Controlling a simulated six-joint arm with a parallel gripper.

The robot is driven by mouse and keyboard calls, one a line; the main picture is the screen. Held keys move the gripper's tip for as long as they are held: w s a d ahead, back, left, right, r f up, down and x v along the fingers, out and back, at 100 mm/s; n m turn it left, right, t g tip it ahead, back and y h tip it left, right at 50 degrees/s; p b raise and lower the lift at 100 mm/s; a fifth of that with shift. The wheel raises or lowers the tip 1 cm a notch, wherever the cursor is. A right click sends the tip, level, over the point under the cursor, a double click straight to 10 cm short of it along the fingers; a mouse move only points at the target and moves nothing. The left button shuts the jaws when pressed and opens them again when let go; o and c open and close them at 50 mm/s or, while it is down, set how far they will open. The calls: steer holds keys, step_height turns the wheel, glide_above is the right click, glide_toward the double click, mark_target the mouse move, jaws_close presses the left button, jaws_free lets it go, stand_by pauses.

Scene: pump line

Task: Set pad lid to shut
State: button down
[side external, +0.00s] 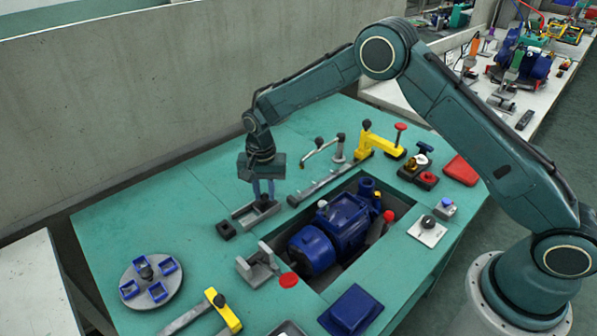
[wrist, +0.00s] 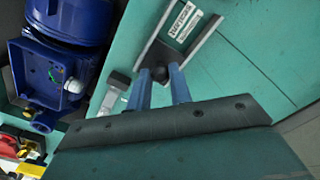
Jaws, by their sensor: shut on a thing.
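My gripper (side external: 263,196) points down over a grey slide-like fixture (side external: 245,217) left of the pump recess. In the wrist view, my gripper's two blue fingers (wrist: 160,75) are shut on a dark round knob (wrist: 158,73) at the near end of the fixture, which bears a white printed label (wrist: 182,20). The fingers hide part of the knob. No part is clearly marked as the pad lid. A blue lidded box (side external: 351,310) stands at the front edge, and a flat red block (side external: 461,170) lies at the far right.
A blue pump (side external: 330,233) sits in the recess just right of my gripper. A yellow clamp (side external: 378,140) is behind. A round tray (side external: 151,290) with blue parts is front left.

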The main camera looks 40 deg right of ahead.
mark_target(266, 193)
steer(key=shift+d, duration=0.35)
steer(key=c, duration=1.3)
jaws_free()
steer(key=shift+o, duration=0.2)
steer(key=shift+a, duration=0.1)
steer(key=shift+r, duration=0.45)
step_height(266, 193, up, 13)
